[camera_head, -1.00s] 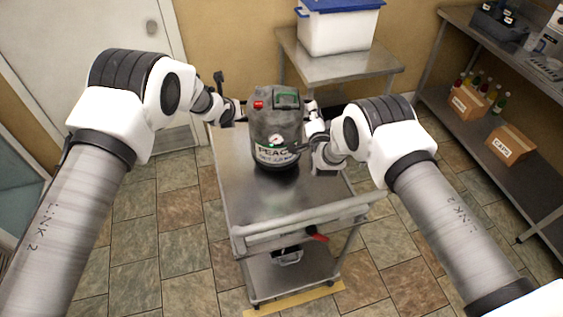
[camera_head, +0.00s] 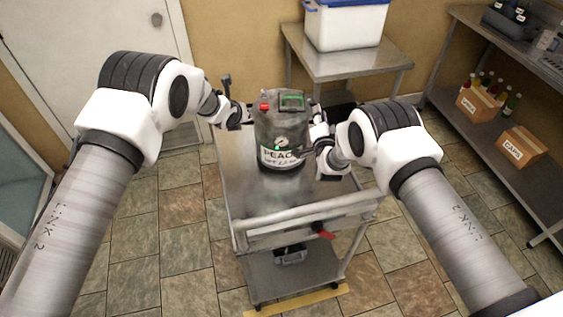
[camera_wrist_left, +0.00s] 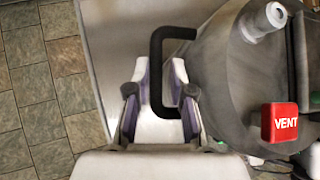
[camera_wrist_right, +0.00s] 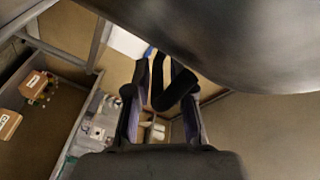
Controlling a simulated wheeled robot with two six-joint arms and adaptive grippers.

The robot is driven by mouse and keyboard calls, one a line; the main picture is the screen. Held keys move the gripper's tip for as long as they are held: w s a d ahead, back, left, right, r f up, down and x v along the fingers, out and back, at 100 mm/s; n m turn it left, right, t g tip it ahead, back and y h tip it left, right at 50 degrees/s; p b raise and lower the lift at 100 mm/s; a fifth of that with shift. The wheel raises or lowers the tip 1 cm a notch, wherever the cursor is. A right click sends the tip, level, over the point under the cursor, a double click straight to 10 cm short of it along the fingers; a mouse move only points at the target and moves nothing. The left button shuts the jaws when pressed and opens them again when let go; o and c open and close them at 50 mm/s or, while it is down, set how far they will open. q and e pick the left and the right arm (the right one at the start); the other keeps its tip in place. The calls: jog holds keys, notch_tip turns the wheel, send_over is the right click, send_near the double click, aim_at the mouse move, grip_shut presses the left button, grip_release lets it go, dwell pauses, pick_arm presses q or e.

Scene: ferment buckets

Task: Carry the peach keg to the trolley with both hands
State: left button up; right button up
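The dark grey peach keg (camera_head: 280,132), with a red vent cap, a green-marked top and a white label, is upright over the steel trolley's top (camera_head: 238,185). I cannot tell whether its base touches the trolley. My left gripper (camera_head: 240,114) is at its left side; in the left wrist view its fingers (camera_wrist_left: 160,85) are shut around the keg's black handle (camera_wrist_left: 157,65). My right gripper (camera_head: 318,137) is at its right side; in the right wrist view its fingers (camera_wrist_right: 165,95) are shut around the other black handle (camera_wrist_right: 178,88).
The trolley's push bar (camera_head: 305,211) is on its near side, with a red item below. A table (camera_head: 350,68) with a white bin (camera_head: 347,27) stands behind. A shelf unit at right holds cardboard boxes (camera_head: 521,146). Tiled floor is open left of the trolley.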

pick_arm(q)
jog(key=shift+s+a+r, duration=0.15)
jog(key=shift+s+r, duration=0.05)
jog(key=shift+r, duration=0.05)
pick_arm(e)
jog(key=shift+s+r, duration=0.15)
jog(key=shift+r, duration=0.15)
pick_arm(q)
jog(key=shift+s+r, duration=0.15)
jog(key=shift+r, duration=0.05)
pick_arm(e)
jog(key=shift+d+f, duration=0.1)
pick_arm(q)
jog(key=v, duration=1.1)
jog(key=shift+s+r, duration=0.1)
jog(key=shift+s, duration=0.1)
pick_arm(e)
notch_tip(320, 180, up, 10)
jog(key=shift+r, duration=0.1)
